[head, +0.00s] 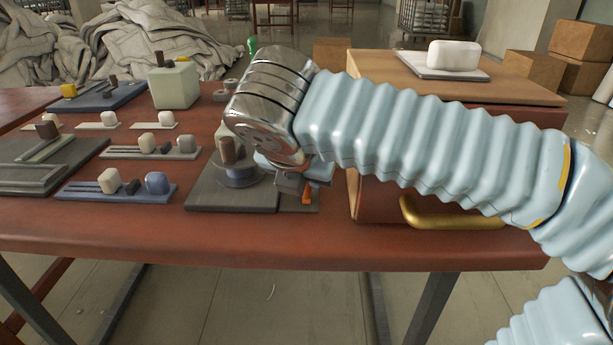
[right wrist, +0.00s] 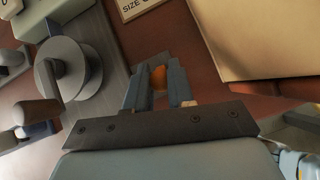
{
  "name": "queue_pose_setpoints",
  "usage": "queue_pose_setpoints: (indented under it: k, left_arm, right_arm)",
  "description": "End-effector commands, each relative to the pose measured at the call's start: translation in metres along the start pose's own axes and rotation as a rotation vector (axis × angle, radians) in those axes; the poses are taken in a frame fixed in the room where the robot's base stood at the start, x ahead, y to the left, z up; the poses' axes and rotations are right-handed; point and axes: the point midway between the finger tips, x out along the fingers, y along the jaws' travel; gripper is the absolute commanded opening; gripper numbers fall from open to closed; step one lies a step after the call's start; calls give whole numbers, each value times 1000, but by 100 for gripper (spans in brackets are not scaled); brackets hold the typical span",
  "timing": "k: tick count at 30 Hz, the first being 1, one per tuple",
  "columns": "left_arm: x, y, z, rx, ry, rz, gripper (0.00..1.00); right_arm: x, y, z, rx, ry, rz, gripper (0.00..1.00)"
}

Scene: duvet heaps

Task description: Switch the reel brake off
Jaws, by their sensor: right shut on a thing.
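The reel (head: 238,174) sits on a dark grey base plate (head: 215,197) near the front of the table, with a brown knob on top. In the right wrist view the reel's grey spool (right wrist: 75,68) shows at the left. An orange lever (head: 307,194) stands at the right end of the plate. My right gripper (right wrist: 157,74) is shut on this orange lever, whose rounded tip shows between the two fingers. In the head view my right wrist hides part of the reel and most of the lever. My left gripper is not in view.
A wooden cabinet (head: 353,150) with a brass handle (head: 450,215) stands close right of the plate, under my right arm. Several slider panels (head: 118,190) and a pale green box (head: 174,86) lie to the left. The table's front strip (head: 150,235) is clear.

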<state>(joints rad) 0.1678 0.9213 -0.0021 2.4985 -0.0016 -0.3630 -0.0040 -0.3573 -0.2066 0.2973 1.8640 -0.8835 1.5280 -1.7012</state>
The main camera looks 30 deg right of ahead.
Motion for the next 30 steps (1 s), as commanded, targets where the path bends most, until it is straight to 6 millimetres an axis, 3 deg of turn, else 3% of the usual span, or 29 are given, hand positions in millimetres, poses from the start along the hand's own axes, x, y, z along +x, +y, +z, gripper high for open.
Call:
queue_pose_setpoints:
  k: [12, 27, 28, 30]
  left_arm:
    - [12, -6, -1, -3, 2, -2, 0]
    - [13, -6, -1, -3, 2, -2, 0]
    - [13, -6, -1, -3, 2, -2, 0]
    - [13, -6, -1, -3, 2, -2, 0]
  right_arm:
    - [-3, -2, -10, 19, -165, 40, 0]
    - [-3, -3, -11, 20, -183, 44, 0]
    - [-3, -3, -11, 20, -182, 44, 24]
    - [-3, -3, -11, 20, -182, 43, 35]
